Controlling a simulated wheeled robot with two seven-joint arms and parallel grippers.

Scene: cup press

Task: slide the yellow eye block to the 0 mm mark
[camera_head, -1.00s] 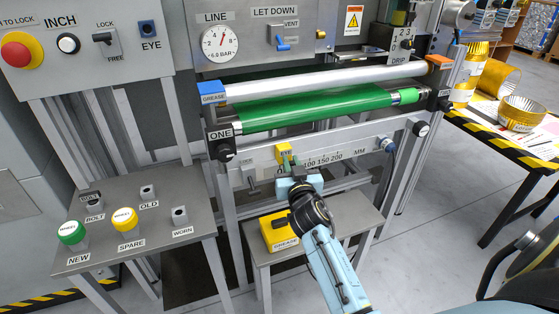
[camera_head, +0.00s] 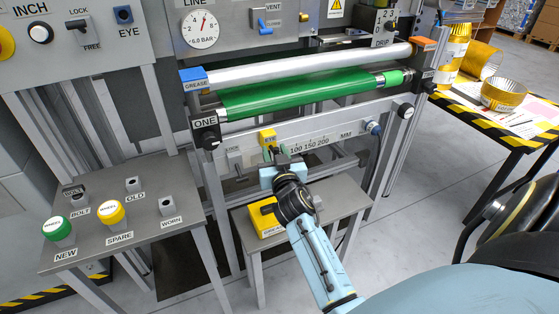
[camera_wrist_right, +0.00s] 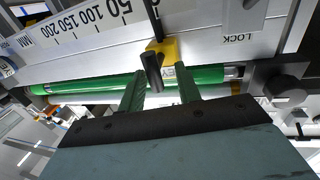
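The yellow eye block (camera_head: 267,137) sits on the grey rail under the green roller, left of the 100 mark in the head view. In the right wrist view the yellow block (camera_wrist_right: 170,47) has a dark peg sticking out toward me. It lies past the 50 mark, on the side away from 100; the 0 mark is not readable. My right gripper (camera_head: 272,152) is just below the block. In the wrist view its two green fingers (camera_wrist_right: 160,80) are apart, with the peg in or before the gap; contact is unclear. My left gripper is not in view.
The LOCK lever (camera_head: 234,161) is left of the block. A yellow grease box (camera_head: 263,220) sits on the small table below. A grey stand (camera_head: 150,217) with green and yellow wheels is at left. The green roller (camera_head: 300,94) runs above the rail.

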